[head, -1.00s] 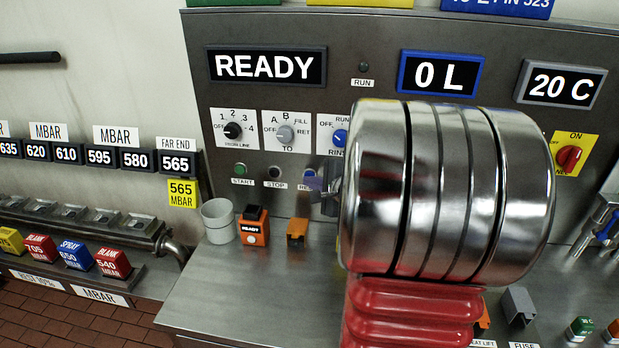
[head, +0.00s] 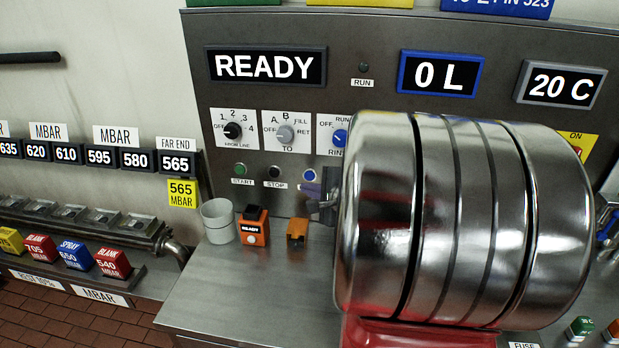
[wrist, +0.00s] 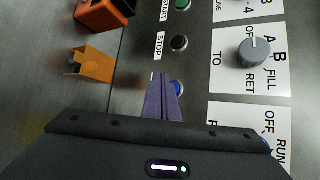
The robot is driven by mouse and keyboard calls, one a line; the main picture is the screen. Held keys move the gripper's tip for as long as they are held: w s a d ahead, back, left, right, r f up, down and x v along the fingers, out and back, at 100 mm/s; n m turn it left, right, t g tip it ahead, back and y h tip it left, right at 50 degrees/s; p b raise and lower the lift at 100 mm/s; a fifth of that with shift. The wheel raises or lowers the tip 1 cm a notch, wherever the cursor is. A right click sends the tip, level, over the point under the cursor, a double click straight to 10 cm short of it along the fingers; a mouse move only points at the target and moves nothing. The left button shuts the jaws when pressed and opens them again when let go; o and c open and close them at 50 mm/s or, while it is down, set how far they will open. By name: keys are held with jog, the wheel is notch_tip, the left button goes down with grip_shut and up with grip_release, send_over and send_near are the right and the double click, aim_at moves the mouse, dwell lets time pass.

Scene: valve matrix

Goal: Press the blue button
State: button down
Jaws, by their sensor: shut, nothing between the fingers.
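The blue button (head: 309,175) is a small round button on the steel panel, at the right end of a row with the green START button (head: 239,169) and the black STOP button (head: 274,172). In the wrist view the blue button (wrist: 178,88) shows partly, just right of my purple fingers. My gripper (head: 303,187) is shut and empty, its tips just below the button in the head view; it also shows in the wrist view (wrist: 160,77). I cannot tell whether the tips touch the panel. The label under the blue button is hidden by the fingers.
Rotary knobs (head: 286,134) sit above the buttons.

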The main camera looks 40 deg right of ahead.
jog(key=s+a, duration=0.2)
jog(key=shift+a, duration=0.3)
dwell(1.5)
jog(key=s+a+f+n+g+y, duration=0.2)
jog(key=s+a+n+g+y, duration=0.15)
jog(key=a+n, duration=0.45)
jog(key=s+a+f+n+g+y, duration=0.25)
jog(key=s+a+n, duration=0.25)
jog(key=a, duration=0.7)
jog(key=s+a+r+n+h, duration=0.1)
jog(key=s+a+r+n, duration=0.1)
jog(key=a+n, duration=0.3)
jog(key=s+a+r+n+g+h, duration=0.1)
jog(key=s+a+r+n+h, duration=0.1)
jog(key=a+r+n, duration=0.3)
jog(key=shift+s+a+n, duration=0.25)
jog(key=shift+s+n, duration=0.35)
jog(key=shift+s, duration=0.25)
